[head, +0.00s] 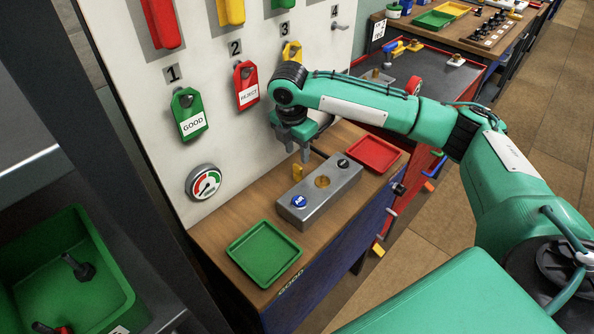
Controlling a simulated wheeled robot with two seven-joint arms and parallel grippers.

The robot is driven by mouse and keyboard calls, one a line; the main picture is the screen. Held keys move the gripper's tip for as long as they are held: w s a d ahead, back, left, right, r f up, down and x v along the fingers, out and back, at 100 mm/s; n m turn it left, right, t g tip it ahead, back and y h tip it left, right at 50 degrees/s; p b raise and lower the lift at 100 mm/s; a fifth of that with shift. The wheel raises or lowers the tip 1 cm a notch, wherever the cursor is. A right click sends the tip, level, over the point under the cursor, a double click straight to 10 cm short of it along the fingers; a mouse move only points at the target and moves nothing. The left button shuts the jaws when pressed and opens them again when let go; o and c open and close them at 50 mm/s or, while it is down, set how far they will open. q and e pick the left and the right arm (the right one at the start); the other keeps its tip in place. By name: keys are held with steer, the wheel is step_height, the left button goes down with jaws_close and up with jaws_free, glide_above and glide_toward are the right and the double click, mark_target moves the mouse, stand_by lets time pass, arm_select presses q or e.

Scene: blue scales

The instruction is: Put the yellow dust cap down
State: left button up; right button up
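The yellow dust cap (297,172) is a small upright yellow piece at the left edge of the grey metal block (312,205) on the wooden bench. My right gripper (297,154) points down directly above it, its fingertips at or just over the cap's top. I cannot tell whether the fingers grip the cap, or whether it touches the bench. The block has a blue cap (299,202) at its near end, a brass round (322,181) in the middle and a black round part (343,163) at its far end. My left gripper is out of view.
A green tray (264,252) lies nearer on the bench and a red tray (376,153) beyond the block; both look empty. The board behind carries a green tag (188,113), a red tag (246,84) and a gauge (204,183). A green bin (62,270) stands at lower left.

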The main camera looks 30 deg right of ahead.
mark_target(298, 167)
steer(key=f, duration=0.6)
steer(key=shift+w+d+f+p, duration=0.15)
steer(key=shift+d+f+p, duration=0.05)
steer(key=shift+f+p, duration=0.2)
steer(key=shift+f, duration=0.25)
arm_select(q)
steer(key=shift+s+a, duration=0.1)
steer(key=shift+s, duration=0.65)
arm_select(e)
steer(key=shift+c, duration=0.5)
steer(key=c, duration=0.7)
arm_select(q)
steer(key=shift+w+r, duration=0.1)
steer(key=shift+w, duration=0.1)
arm_select(e)
steer(key=shift+r, duration=0.1)
